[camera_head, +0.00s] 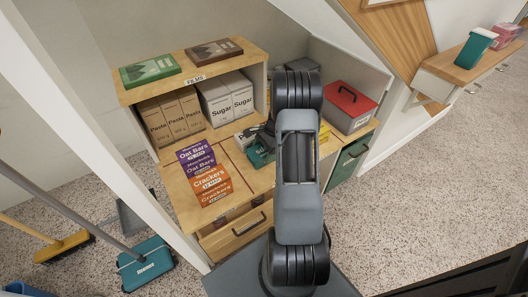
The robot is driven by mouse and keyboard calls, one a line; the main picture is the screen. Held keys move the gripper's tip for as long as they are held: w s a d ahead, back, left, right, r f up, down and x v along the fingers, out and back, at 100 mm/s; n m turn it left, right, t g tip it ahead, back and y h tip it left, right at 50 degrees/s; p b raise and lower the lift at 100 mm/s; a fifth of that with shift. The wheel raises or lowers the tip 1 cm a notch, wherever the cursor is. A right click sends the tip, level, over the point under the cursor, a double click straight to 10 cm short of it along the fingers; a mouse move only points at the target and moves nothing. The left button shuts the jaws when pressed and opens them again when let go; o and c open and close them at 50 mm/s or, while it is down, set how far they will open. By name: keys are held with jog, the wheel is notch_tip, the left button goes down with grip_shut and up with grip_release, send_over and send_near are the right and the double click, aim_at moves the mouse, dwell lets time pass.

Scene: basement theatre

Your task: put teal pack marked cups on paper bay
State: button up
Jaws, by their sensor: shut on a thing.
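My gripper (263,142) is mostly hidden behind my arm over the wooden counter. It is shut on a teal pack (259,158), which shows only in part at the left of my arm. Its marking is too small to read, and I cannot tell whether it touches the counter. No label reading paper is legible. A thin red line (234,164) divides the counter left of the pack. My arm hides the counter to the right of the pack.
Purple Oat Bars packs (196,157) and orange Crackers packs (211,186) lie left of the line. Pasta (172,121) and Sugar (227,98) packs stand under a shelf marked FILMS (194,79). Another teal container (474,48) is far right.

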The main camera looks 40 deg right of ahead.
jog(key=o, duration=0.7)
jog(key=shift+f, duration=0.15)
